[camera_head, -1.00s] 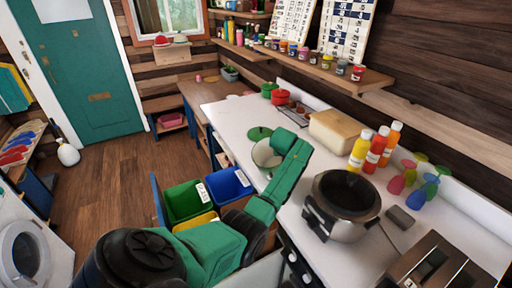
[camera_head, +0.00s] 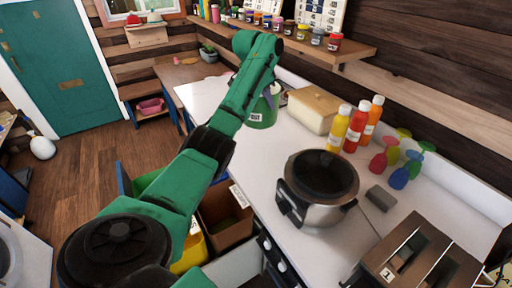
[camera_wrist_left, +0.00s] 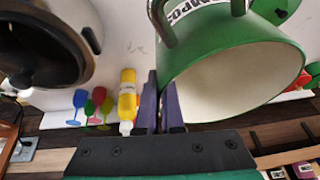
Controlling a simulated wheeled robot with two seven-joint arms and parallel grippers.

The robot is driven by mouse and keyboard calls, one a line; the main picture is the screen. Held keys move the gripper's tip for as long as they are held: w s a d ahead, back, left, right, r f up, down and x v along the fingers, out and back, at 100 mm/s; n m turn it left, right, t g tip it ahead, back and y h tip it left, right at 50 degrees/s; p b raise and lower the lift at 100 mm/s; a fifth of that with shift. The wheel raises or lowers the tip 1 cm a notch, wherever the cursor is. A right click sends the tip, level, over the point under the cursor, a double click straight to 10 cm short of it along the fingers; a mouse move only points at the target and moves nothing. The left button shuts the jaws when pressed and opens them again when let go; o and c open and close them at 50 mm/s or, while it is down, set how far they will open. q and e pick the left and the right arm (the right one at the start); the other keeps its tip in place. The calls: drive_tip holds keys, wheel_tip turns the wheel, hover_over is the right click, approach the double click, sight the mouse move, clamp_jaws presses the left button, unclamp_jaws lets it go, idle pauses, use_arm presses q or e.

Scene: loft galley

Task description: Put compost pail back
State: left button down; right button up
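The compost pail (camera_head: 263,113) is green with a white label and hangs at the end of my left arm, over the far part of the white counter. In the wrist view the pail (camera_wrist_left: 285,58) shows its pale inside, its label and a grey handle. My left gripper (camera_wrist_left: 160,100) has its two purple fingers close together at the pail's rim, seemingly pinching its wall. In the head view my forearm hides most of this gripper. A round green piece, perhaps the lid, shows beside the pail in the wrist view (camera_wrist_left: 277,8). My right gripper is out of view.
A steel pot (camera_head: 320,185), a bread box (camera_head: 314,108), sauce bottles (camera_head: 355,130), colored goblets (camera_head: 400,165) and a toaster (camera_head: 415,262) stand on the counter (camera_head: 270,165). A shelf with jars (camera_head: 312,42) runs above. An open drawer with a brown bin (camera_head: 226,218) is below.

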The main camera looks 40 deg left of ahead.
use_arm(q)
wheel_tip(320, 180, up, 4)
drive_tip(key=s+m+h+b, duration=0.1)
drive_tip(key=s+m+h, duration=0.1)
drive_tip(key=s+m, duration=0.15)
wheel_tip(320, 180, down, 20)
drive_tip(key=m+p, duration=0.1)
drive_tip(key=p, duration=0.3)
drive_tip(key=shift+w+g, duration=0.3)
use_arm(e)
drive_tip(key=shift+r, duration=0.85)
use_arm(q)
drive_tip(key=c, duration=1.1)
unclamp_jaws()
drive_tip(key=shift+d+r, duration=0.1)
drive_tip(key=shift+d, duration=0.05)
drive_tip(key=shift+o, duration=0.2)
drive_tip(key=b+v, duration=0.3)
drive_tip(key=v, duration=0.9)
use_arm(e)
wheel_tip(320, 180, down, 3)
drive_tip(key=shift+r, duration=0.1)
